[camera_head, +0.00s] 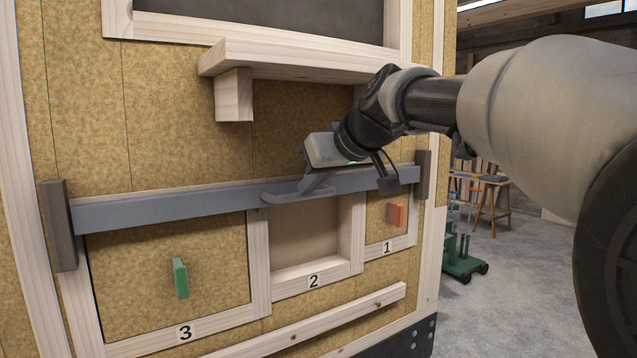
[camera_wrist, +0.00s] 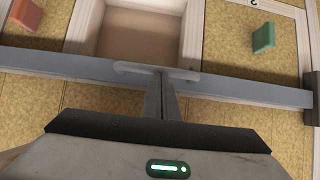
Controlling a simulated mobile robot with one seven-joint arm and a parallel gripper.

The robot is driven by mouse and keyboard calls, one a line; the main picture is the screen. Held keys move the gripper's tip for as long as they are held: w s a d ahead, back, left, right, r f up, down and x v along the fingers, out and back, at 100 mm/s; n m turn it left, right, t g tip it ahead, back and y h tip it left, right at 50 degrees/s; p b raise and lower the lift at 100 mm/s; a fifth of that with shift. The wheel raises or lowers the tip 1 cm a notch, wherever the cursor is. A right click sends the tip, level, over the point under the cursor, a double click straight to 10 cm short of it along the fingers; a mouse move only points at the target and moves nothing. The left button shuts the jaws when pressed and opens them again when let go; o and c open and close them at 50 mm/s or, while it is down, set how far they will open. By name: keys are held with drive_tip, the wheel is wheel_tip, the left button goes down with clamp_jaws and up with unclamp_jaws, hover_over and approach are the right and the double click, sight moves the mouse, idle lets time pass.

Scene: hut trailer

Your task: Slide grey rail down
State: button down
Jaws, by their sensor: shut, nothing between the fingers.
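The long grey rail (camera_head: 160,208) lies nearly level across the wooden wall, between a brown end block on the left (camera_head: 58,225) and one on the right (camera_head: 423,174). My gripper (camera_head: 302,191) is shut and empty at the rail's middle, above the opening numbered 2. In the wrist view my fingertips (camera_wrist: 158,70) reach across the rail (camera_wrist: 60,66), and a light grey crosspiece at the tips lies along the rail's lower edge. I cannot tell whether it touches the rail. My fingers hide a short part of the rail.
Below the rail are a panel with a green handle (camera_head: 180,278), the open recess (camera_head: 305,238) and a panel with a red handle (camera_head: 395,214). A wooden shelf (camera_head: 290,57) juts out above my gripper. A wooden strip (camera_head: 330,320) runs below the panels.

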wheel_tip(320, 180, down, 3)
drive_tip(key=shift+r+b, duration=0.1)
drive_tip(key=shift+b, duration=0.45)
drive_tip(key=w+a+r+p+v, duration=0.1)
drive_tip(key=r+p+v, duration=0.1)
drive_tip(key=v, duration=1.1)
drive_tip(key=shift+w+r+p, duration=0.2)
drive_tip(key=shift+p, duration=0.2)
drive_tip(key=s+d+f+m+g+h+p, duration=0.1)
drive_tip(key=s+d+f+m+h+p, duration=0.2)
drive_tip(key=s+d+f, duration=0.3)
drive_tip(key=s+d+f+m+g+h+p, duration=0.2)
drive_tip(key=s+d+f+p, duration=0.3)
drive_tip(key=s+f, duration=1)
drive_tip(key=shift+s+d+f+m+g+h+p, duration=0.35)
drive_tip(key=shift+s+d+m+h, duration=0.25)
drive_tip(key=shift+s+d+m, duration=0.45)
drive_tip(key=shift+s+a, duration=0.1)
